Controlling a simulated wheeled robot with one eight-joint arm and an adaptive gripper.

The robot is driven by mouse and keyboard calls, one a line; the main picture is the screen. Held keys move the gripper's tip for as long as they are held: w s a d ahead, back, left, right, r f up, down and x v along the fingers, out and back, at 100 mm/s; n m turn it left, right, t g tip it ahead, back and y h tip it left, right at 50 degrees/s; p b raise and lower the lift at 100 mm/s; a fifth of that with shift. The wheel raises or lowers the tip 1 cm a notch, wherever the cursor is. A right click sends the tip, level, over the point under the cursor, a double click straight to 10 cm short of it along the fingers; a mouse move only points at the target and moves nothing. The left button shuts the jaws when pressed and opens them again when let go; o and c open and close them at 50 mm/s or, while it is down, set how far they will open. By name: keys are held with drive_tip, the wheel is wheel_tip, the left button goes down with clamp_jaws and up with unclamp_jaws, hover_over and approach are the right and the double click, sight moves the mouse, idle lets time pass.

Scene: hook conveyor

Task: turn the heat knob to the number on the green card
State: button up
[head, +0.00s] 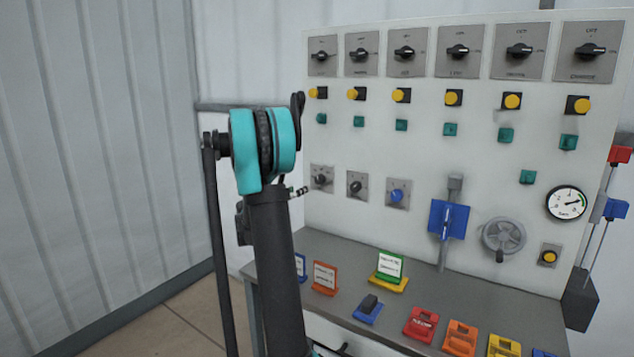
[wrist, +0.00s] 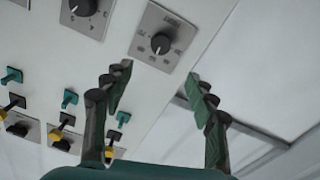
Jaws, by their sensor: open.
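The green card (head: 390,266) stands in a yellow holder on the bench in the head view; its print is too small to read. A dark round knob on a grey dial plate (head: 321,179) is leftmost in the lower knob row. In the wrist view a black knob (wrist: 161,43) sits on a plate with numbers around it, appearing to be that same knob. I cannot read its label or setting clearly. My gripper (wrist: 158,72) is open and empty, its fingertips apart on either side below this knob in the picture. In the head view my gripper (head: 298,191) is beside the panel, partly hidden by my arm.
Another dark knob (head: 357,186) and a blue knob (head: 397,194) are to the right. A blue lever (head: 447,220) and handwheel (head: 503,236) stand out from the panel. Orange (head: 325,278) and other coloured holders line the bench. The panel's left side is open.

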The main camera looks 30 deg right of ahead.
sight(318, 179)
drive_tip(key=x, duration=1.4)
drive_tip(key=shift+w, duration=0.1)
drive_tip(key=c, duration=1.2)
